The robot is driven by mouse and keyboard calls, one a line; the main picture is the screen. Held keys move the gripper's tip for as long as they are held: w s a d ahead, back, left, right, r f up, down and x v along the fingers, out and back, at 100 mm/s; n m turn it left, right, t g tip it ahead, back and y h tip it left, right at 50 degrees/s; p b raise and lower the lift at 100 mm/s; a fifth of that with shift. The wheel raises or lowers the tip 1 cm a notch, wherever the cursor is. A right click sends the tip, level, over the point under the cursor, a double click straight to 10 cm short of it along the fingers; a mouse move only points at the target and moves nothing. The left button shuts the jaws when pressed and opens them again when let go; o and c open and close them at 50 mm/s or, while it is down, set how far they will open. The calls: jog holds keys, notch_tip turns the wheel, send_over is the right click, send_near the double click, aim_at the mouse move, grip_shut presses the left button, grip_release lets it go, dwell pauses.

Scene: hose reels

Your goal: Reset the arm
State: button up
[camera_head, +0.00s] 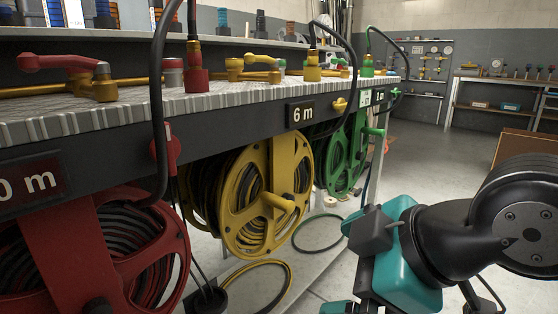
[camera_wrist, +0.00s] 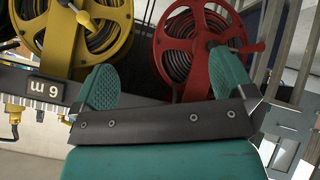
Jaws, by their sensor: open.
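My gripper (camera_wrist: 163,78) is open in the wrist view, its two teal ribbed fingers apart with nothing held between them. In the head view my arm comes in from the right, and its teal hand (camera_head: 410,262) is right of the reels and apart from them. The yellow hose reel (camera_head: 240,205), red hose reel (camera_head: 110,250) and green hose reel (camera_head: 338,165) hang under the bench. The wrist view is upside down and shows the yellow reel (camera_wrist: 48,42) and red reel (camera_wrist: 185,45) beyond the fingers.
A metal bench (camera_head: 235,98) with valves and hoses runs along the left. The yellow reel sits by a "6 m" sign (camera_head: 301,113). A coiled yellow hose (camera_head: 262,296) lies low beneath it. Open floor (camera_head: 425,165) lies behind my arm, with shelving (camera_head: 500,95) at the back.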

jog(key=s+d+f+m+g+h+p, duration=0.1)
jog(key=s+d+m+g+h+p, duration=0.1)
jog(key=s+d+m+g, duration=0.5)
notch_tip(320, 180, up, 38)
jog(key=m+p, duration=0.1)
jog(key=p, duration=3.6)
jog(key=shift+w+f+t+p, duration=0.2)
jog(key=shift+w+t+p, duration=0.1)
jog(key=shift+a, duration=0.1)
